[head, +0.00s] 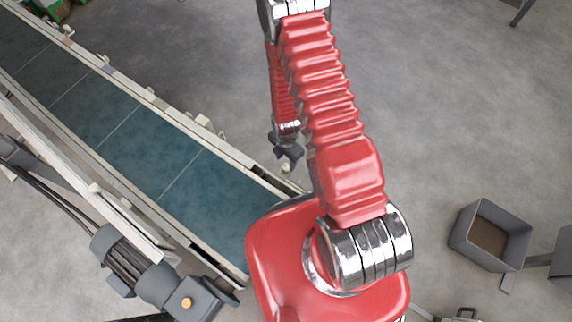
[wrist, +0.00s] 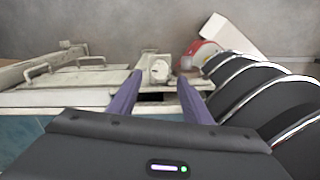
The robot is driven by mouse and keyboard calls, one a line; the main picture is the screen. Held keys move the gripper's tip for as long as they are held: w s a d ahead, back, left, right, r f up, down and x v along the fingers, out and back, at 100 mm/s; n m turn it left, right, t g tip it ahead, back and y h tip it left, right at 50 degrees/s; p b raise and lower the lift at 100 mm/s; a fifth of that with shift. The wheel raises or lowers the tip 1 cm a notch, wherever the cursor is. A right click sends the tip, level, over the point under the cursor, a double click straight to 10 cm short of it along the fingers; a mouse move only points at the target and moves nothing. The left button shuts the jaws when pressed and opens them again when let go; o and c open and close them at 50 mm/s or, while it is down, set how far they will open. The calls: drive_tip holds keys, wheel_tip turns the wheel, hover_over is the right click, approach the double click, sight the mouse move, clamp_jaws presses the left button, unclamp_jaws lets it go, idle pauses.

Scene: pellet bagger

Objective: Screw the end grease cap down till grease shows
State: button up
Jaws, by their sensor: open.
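A pale cream fitting with a rounded top, apparently the end grease cap (wrist: 160,70), shows in the wrist view on the conveyor's side rail. It lies between and beyond my two fingertips (wrist: 160,84), with one finger to each side in the picture. My gripper is open and empty. I cannot tell whether the fingers are level with the cap, and no contact is visible. No grease can be made out. In the head view, my gripper (head: 289,160) hangs over the far rail near the belt's lower right end, close to a small cream fitting (head: 289,187).
The conveyor's teal belt (head: 130,125) runs from upper left to the middle. More cream fittings (head: 204,122) stand along its far rail. A grey motor (head: 125,262) sits by the near rail. A grey bin (head: 479,252) stands right on open floor.

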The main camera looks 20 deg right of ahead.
sight(286, 166)
drive_tip(key=shift+f, duration=2.6)
drive_tip(key=shift+c, duration=0.3)
drive_tip(key=c, duration=1)
drive_tip(key=shift+m, duration=0.4)
drive_tip(key=m, duration=0.9)
